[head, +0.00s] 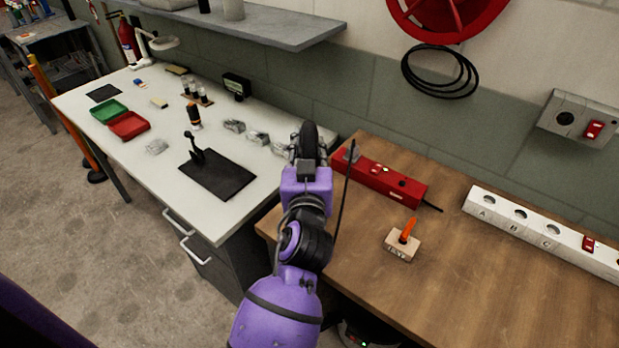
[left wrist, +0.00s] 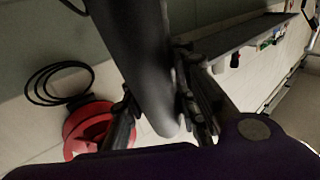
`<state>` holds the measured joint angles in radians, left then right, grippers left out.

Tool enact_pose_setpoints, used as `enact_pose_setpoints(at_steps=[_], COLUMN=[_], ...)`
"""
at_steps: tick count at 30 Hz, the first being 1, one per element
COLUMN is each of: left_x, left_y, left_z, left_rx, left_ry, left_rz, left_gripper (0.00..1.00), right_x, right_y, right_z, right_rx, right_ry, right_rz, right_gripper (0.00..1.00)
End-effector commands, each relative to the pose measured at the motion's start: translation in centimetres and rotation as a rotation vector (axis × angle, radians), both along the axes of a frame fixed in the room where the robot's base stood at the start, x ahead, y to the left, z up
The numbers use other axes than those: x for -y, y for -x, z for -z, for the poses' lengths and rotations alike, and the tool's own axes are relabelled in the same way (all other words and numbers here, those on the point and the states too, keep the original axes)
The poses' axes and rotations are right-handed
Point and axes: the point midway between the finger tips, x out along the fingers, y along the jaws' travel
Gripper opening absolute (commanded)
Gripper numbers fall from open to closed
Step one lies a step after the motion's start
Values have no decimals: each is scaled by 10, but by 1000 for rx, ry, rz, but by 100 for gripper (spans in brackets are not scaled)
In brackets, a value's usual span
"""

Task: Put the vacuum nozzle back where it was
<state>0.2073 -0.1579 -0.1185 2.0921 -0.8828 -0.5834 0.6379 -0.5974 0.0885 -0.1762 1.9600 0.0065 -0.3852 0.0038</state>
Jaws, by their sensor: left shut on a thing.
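My left gripper (head: 308,152) is above the gap between the white bench and the wooden table. It is shut on a dark grey, rounded, tube-like piece, which I take to be the vacuum nozzle (head: 310,134). In the left wrist view the nozzle (left wrist: 140,55) runs between the two fingers of the gripper (left wrist: 162,112), its rounded end towards the camera. Its far end is cut off by the top edge there. No clear holder for the nozzle shows. My right gripper is in neither view.
The white bench (head: 100,150) holds a black mat (head: 225,178), a red tray (head: 128,126) and a green tray (head: 108,110). The wooden table (head: 450,290) holds a red power box (head: 395,185), an orange-handled tool on a block (head: 402,245) and a white socket strip (head: 545,235). A red reel (head: 405,25) hangs above.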

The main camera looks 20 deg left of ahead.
Motion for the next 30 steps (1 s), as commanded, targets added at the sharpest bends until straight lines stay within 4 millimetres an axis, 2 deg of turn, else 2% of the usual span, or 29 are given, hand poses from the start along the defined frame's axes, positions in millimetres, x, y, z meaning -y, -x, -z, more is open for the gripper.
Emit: enact_pose_setpoints(at_steps=[1, 5, 12, 21, 26, 27, 30], left_x=[0, 0, 0, 0, 0, 0, 0], left_y=[0, 0, 0, 0, 0, 0, 0], left_z=[10, 20, 53, 54, 61, 60, 59], left_rx=[-4, 0, -3, 3, 0, 0, 2], left_ry=[-1, 1, 1, 1, 1, 0, 0], left_rz=[1, 0, -1, -1, -1, -1, -1], left_gripper=[0, 0, 0, 0, 0, 30, 43], right_x=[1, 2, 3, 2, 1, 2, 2], right_y=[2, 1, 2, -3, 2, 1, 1], right_z=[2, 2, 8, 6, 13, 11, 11], right_rx=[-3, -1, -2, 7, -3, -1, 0], right_ry=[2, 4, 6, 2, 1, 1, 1], right_rz=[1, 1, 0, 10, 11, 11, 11], right_gripper=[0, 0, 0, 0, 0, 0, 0])
